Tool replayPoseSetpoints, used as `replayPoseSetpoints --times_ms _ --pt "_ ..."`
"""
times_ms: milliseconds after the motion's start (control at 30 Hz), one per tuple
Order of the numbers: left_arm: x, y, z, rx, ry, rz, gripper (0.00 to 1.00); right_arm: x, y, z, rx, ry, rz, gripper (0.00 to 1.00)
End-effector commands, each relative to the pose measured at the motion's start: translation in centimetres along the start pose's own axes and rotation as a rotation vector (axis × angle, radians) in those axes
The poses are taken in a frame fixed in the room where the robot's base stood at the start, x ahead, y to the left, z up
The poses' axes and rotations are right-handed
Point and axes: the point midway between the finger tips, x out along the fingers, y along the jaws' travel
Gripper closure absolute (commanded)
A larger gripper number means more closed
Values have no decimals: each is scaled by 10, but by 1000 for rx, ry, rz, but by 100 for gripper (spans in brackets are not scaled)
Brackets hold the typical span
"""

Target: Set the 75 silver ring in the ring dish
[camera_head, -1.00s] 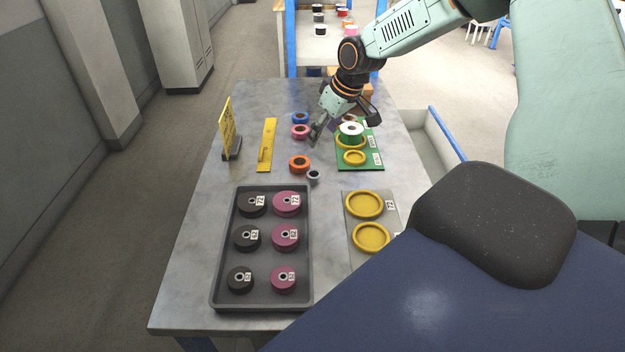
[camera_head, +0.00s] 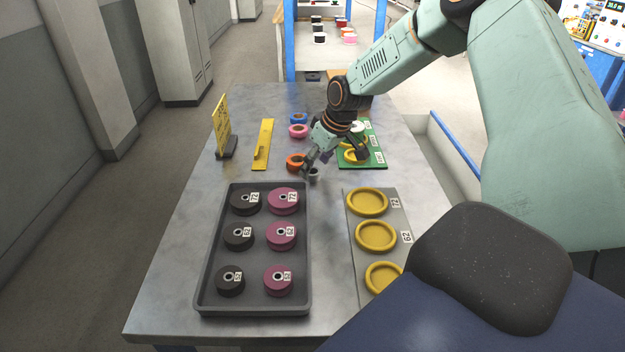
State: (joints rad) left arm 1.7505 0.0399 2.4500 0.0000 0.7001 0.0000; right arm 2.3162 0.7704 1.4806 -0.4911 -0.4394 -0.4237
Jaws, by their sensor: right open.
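A small silver ring (camera_head: 313,174) stands on the grey table, just right of an orange ring and behind the dark tray; I cannot read a number on it. My right gripper (camera_head: 322,163) is open and empty, with one finger close above and beside the silver ring; I cannot tell if they touch. Yellow round dishes sit on a grey board at the right: a far one (camera_head: 368,202), a middle one (camera_head: 376,236) and a near one (camera_head: 383,277) partly hidden by my body. My left gripper is not in view.
A dark tray (camera_head: 204,262) holds several black and magenta rings. An orange ring (camera_head: 296,162), a pink ring (camera_head: 298,131) and a blue ring (camera_head: 299,118) stand behind. A green board (camera_head: 376,157), a yellow ruler-like strip (camera_head: 262,145) and an upright yellow sign (camera_head: 221,125) flank them.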

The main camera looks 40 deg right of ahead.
Motion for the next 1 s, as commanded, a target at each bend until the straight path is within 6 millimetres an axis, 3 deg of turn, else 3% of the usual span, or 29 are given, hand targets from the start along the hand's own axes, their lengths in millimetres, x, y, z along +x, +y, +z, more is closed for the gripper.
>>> replayPoseSetpoints --times_ms 133,467,1000 --pt "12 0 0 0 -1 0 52 19 0 1 1 -1 2 35" --pt "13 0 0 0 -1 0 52 22 0 0 1 1 1 35" --pt "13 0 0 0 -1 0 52 22 0 0 1 0 0 80"
